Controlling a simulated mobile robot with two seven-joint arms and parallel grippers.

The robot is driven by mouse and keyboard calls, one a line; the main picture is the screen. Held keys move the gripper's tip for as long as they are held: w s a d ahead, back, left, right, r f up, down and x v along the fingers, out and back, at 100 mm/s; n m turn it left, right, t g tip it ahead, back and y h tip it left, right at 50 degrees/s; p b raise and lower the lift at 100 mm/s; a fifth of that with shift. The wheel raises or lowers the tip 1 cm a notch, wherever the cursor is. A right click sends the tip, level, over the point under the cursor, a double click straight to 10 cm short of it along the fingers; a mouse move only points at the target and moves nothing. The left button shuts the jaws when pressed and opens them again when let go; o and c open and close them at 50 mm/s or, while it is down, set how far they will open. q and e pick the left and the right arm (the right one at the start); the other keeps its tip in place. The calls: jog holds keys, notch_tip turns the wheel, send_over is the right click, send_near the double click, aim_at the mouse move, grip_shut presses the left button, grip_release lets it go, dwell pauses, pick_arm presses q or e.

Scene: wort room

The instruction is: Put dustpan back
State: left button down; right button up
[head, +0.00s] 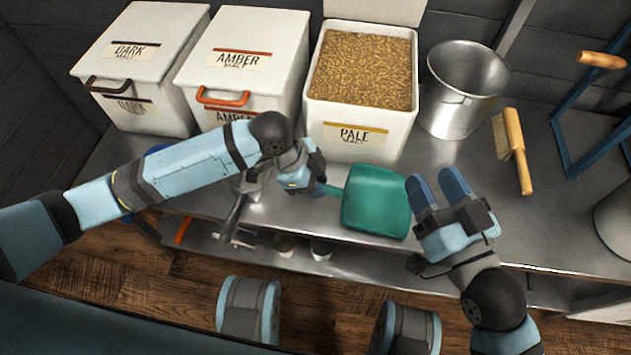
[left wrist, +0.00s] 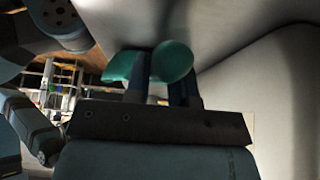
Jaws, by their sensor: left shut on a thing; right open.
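The green dustpan (head: 376,201) is at the front edge of the metal counter, in front of the pale malt bin. My left gripper (head: 318,187) is shut on its handle, at the pan's left side. In the left wrist view the green dustpan (left wrist: 172,63) shows at and beyond the fingers of my left gripper (left wrist: 160,85). I cannot tell whether the pan touches the counter. My right gripper (head: 438,190) is open and empty, just right of the pan, with its fingers pointing toward the back.
The open pale malt bin (head: 357,135) stands behind the dustpan, with the closed amber bin (head: 245,60) and dark bin (head: 140,65) to its left. A shelf runs below the counter.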

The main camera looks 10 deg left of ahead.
jog(key=shift+f, duration=0.1)
pick_arm(q)
jog(key=c, duration=0.9)
grip_release()
jog(key=p+v, duration=0.3)
jog(key=v, duration=0.3)
jog(key=shift+a+r, duration=0.1)
jog(key=shift+r, duration=0.25)
jog(key=p+v, duration=0.2)
jog(key=v, duration=0.5)
pick_arm(e)
jog(key=shift+d+f+g+h, duration=0.25)
jog(key=shift+d+g+h, duration=0.05)
jog(key=shift+d+h, duration=0.6)
